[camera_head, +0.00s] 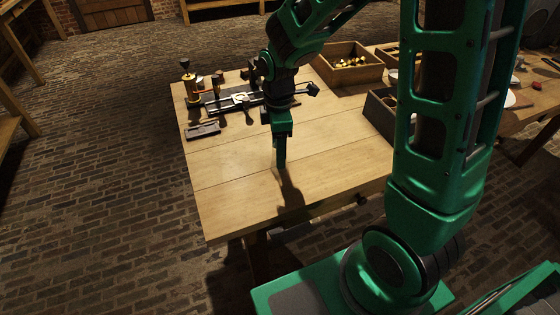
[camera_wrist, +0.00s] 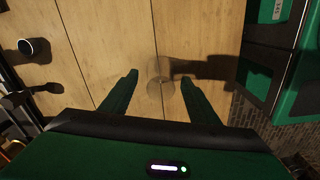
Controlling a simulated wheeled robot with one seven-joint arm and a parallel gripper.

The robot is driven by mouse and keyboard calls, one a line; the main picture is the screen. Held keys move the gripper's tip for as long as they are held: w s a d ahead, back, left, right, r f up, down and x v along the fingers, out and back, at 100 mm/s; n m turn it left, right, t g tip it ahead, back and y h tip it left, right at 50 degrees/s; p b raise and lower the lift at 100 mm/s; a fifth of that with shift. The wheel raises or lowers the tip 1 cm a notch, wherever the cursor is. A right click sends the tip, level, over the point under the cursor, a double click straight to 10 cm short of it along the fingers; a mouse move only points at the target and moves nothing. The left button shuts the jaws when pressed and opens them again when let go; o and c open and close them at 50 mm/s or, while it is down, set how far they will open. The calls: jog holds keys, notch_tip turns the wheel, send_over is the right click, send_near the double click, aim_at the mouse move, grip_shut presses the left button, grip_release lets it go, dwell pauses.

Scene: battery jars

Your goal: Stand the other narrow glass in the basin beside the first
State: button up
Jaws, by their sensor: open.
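My gripper (camera_head: 281,165) points down over the middle of the wooden table, low near its surface. In the wrist view its two fingers (camera_wrist: 160,79) are apart. A faint, clear round shape, which looks like a narrow glass (camera_wrist: 160,92), shows between the fingers against the boards. I cannot tell whether either finger touches it. In the head view I cannot make out this glass by the gripper. I cannot make out the basin or the first glass in either view.
A metal apparatus with a brass cylinder (camera_head: 193,88) stands at the table's back left. A flat dark block (camera_head: 203,131) lies in front of it. A wooden crate (camera_head: 350,69) with brass pieces is at the back right. A dark box (camera_head: 378,117) is on the right. The front left is clear.

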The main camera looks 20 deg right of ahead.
grip_shut()
dwell(0.3)
